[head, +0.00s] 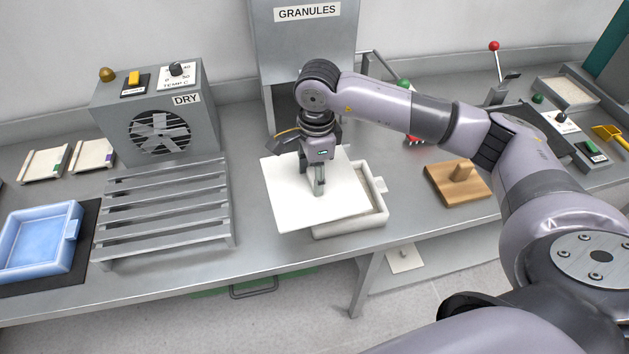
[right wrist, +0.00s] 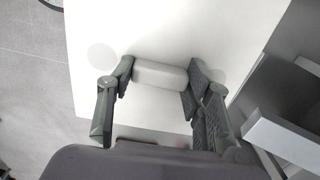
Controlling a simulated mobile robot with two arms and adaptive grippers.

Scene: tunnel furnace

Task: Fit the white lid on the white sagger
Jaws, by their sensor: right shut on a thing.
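The white lid (head: 283,186) is a flat square plate, held roughly level by my right gripper (head: 319,187). In the right wrist view the gripper's fingers are shut on the lid's pale block handle (right wrist: 158,76), with the plate (right wrist: 200,30) spread below. The white sagger (head: 350,229) is a shallow square box on the bench. The lid is shifted to the left of the sagger and covers most of it from view. I cannot tell whether lid and sagger touch. My left gripper is not in view.
A grey slatted rack (head: 165,200) stands left of the lid, before the DRY fan unit (head: 165,115). A blue tray (head: 38,240) lies far left. A wooden block with a peg (head: 457,182) sits right of the sagger. The GRANULES hopper (head: 305,45) stands behind.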

